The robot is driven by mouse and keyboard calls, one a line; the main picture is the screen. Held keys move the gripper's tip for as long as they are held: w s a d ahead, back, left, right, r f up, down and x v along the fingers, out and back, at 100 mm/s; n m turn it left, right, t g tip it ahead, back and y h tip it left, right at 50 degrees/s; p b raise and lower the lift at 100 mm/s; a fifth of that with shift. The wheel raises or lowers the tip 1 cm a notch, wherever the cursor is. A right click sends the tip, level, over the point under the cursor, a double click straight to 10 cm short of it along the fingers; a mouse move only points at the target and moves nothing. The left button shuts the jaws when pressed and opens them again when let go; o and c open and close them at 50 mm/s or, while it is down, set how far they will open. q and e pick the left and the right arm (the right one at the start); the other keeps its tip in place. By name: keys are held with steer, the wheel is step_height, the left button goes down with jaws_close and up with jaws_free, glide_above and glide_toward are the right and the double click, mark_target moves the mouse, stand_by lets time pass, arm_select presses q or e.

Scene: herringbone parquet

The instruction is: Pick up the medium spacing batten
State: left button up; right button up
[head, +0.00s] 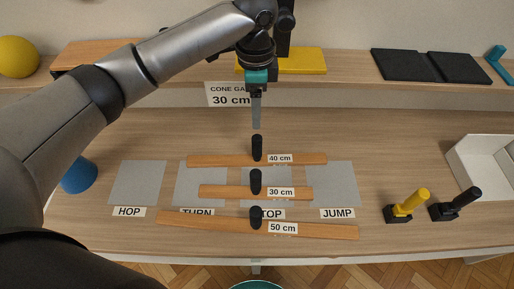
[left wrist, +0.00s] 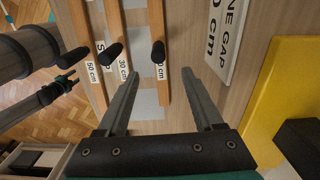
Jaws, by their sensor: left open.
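The medium batten is the wooden strip labelled 40 cm (head: 220,160), with a black upright knob (head: 257,147) at its middle. It lies farthest back of three battens. In front of it lie the shorter 30 cm batten (head: 215,191) and the longer 50 cm batten (head: 190,222). My left gripper (head: 256,122) is open and empty, above and behind the 40 cm knob. In the left wrist view its fingers (left wrist: 160,73) are spread, with the 40 cm batten (left wrist: 155,20) showing between and beyond them. A dark part, apparently my right gripper (left wrist: 62,85), is small at the left there.
Grey squares (head: 137,183) lie under and beside the battens. Yellow (head: 408,203) and black (head: 456,204) handled pieces and a white tray (head: 480,165) are at the right. The cone gap sign (head: 229,95) stands behind the battens.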

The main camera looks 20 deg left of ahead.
mark_target(256, 137)
arm_select(q)
step_height(256, 137, down, 9)
steer(key=shift+s+f+b, duration=0.1)
steer(key=shift+s+b, duration=0.05)
steer(key=shift+b, duration=1)
steer(key=shift+d+f, duration=0.1)
steer(key=shift+f, duration=0.6)
step_height(256, 137, down, 4)
steer(key=shift+d+f+b, duration=0.1)
steer(key=shift+b, duration=0.85)
jaws_close()
arm_select(e)
steer(key=f, duration=0.3)
steer(key=s+f, duration=0.1)
steer(key=shift+s+d+f, duration=0.1)
steer(key=shift+d+f, duration=0.1)
steer(key=shift+d, duration=0.2)
